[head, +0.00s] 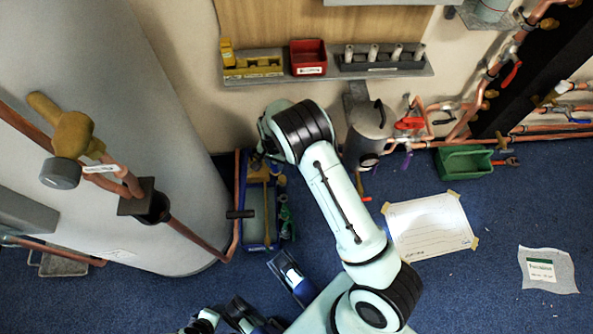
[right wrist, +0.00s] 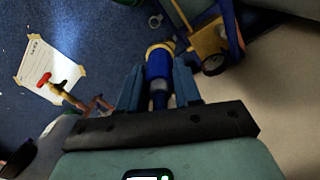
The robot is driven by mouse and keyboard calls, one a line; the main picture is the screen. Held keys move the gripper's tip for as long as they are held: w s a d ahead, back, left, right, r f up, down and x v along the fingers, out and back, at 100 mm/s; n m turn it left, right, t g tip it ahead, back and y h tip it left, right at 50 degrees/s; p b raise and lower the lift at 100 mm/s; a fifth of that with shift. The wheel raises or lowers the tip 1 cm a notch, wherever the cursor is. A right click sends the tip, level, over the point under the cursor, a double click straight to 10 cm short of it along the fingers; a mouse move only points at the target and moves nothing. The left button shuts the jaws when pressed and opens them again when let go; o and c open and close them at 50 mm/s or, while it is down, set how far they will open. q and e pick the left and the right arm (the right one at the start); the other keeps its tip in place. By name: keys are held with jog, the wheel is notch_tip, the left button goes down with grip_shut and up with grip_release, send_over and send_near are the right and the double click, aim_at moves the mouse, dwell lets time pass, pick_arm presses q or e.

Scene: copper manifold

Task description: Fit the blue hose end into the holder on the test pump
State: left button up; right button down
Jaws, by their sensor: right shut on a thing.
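My right gripper (right wrist: 158,88) is shut on the blue hose end (right wrist: 157,66), which has a brass-coloured tip pointing away from the wrist. In the head view, my right wrist and forearm largely cover this gripper and the hose end. The test pump (head: 248,222) stands on the blue floor in a blue frame, with brass-coloured parts. In the right wrist view, the pump (right wrist: 209,42) shows at the upper right with a round gauge, apart from the hose tip. I cannot make out its holder clearly.
A wall shelf (head: 390,73) with a red bin (head: 308,56) is behind my arm. A large grey tank (head: 120,120) stands left of the pump. A grey canister (head: 371,125), copper pipes and a green crate (head: 463,161) are right. A paper sheet (head: 430,226) lies on open floor.

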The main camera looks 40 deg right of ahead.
jog(key=s+d+f+m, duration=0.5)
jog(key=f, duration=0.2)
jog(key=shift+w+a+n, duration=1.8)
jog(key=shift+w+a, duration=0.1)
jog(key=shift+a, duration=0.1)
pick_arm(q)
jog(key=shift+w+a+f+t+b, duration=0.6)
jog(key=shift+w+a+f+b, duration=0.5)
jog(key=shift+w+f+b, duration=0.6)
jog(key=s+a+f+n+g+b, duration=0.1)
jog(key=s+f+g+b, duration=0.3)
jog(key=s+f, duration=0.5)
jog(key=shift+s+a+b, duration=0.45)
jog(key=shift+s+b, duration=0.6)
jog(key=shift+s, duration=0.1)
pick_arm(e)
notch_tip(320, 180, down, 14)
jog(key=shift+f, duration=0.2)
jog(key=shift+f, duration=0.3)
jog(key=shift+f, duration=1.2)
